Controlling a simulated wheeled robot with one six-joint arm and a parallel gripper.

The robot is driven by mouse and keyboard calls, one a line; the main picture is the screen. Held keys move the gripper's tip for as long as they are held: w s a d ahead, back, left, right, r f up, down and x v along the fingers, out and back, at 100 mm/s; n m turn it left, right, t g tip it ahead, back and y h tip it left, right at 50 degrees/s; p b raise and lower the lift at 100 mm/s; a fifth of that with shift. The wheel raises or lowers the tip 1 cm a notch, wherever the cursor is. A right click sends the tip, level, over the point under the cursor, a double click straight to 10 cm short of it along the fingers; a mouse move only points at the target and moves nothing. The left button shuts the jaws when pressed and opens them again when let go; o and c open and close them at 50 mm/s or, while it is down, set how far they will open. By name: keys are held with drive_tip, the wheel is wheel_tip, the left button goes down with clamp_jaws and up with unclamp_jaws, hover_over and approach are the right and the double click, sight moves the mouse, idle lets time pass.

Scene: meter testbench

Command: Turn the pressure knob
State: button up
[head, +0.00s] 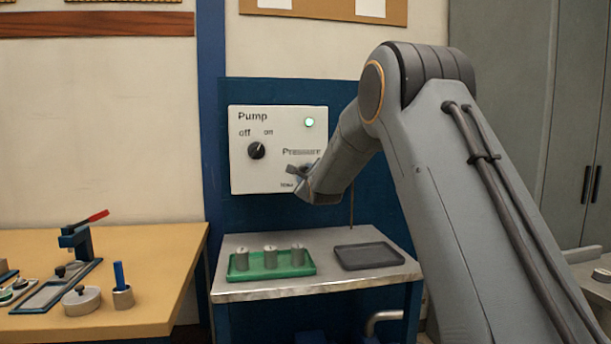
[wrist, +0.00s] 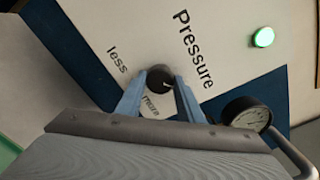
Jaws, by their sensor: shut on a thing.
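The white pump panel (head: 255,180) is mounted on the blue back wall, with "Pump" and "Pressure" printed on it. The dark pressure knob (wrist: 159,77) shows in the wrist view below the word "Pressure", near "less". My gripper (wrist: 160,85) is shut on this knob, one finger on each side of it. In the head view my gripper (head: 300,175) is at the right part of the panel and hides the pressure knob. The pump knob (head: 256,151) sits at the left under "off" and "on", its white mark toward "on". A green lamp (head: 309,122) is lit; it also shows in the wrist view (wrist: 263,37).
A round gauge (wrist: 247,114) is right of the knob in the wrist view. Below the panel, a metal bench (head: 330,287) holds a green tray (head: 296,270) with three metal cylinders and an empty dark tray (head: 368,256). A wooden table (head: 150,270) with tools stands left.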

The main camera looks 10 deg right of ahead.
drive_tip(key=shift+d, duration=0.1)
drive_tip(key=o, duration=1.1)
drive_tip(key=shift+s, duration=0.1)
drive_tip(key=s, duration=0.7)
drive_tip(key=shift+s, duration=0.35)
drive_tip(key=shift+f, duration=0.1)
